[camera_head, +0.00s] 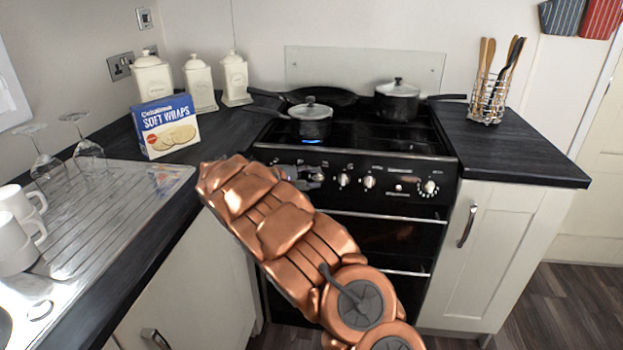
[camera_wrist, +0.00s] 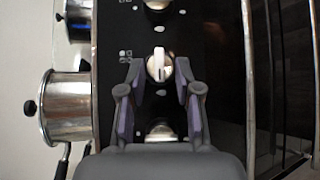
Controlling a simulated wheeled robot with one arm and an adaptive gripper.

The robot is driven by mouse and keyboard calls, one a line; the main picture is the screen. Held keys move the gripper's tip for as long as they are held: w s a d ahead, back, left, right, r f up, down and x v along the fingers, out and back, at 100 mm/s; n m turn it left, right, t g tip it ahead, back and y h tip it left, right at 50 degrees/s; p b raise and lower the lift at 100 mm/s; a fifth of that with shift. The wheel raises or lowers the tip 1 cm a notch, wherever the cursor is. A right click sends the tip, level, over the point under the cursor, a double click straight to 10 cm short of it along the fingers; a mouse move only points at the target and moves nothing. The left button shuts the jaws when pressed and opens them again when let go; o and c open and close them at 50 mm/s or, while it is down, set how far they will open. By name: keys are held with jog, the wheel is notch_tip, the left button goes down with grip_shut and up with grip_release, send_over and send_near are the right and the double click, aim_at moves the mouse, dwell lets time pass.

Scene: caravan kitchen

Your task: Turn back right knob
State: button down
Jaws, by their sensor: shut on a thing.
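My gripper (camera_head: 314,177) is at the left part of the cooker's black control panel in the head view, with my copper arm reaching in from below. In the wrist view my gripper (camera_wrist: 160,80) has its two fingers on either side of a silver knob (camera_wrist: 159,66) and is shut on it. Part of another knob (camera_wrist: 160,131) shows between the fingers lower down. A further knob (camera_wrist: 158,4) is cut off at the top edge. In the head view silver knobs (camera_head: 343,180) (camera_head: 369,181) show right of my gripper. The markings are too small to read.
A lidded pot (camera_head: 311,121) stands front left on the hob, with a blue flame (camera_head: 312,140) below it. Another pot (camera_head: 397,103) stands back right, beside a black pan (camera_head: 322,98). A soft wraps box (camera_head: 167,127) stands on the left counter.

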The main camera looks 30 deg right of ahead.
jog(key=c, duration=0.8)
grip_release()
notch_tip(320, 180, up, 10)
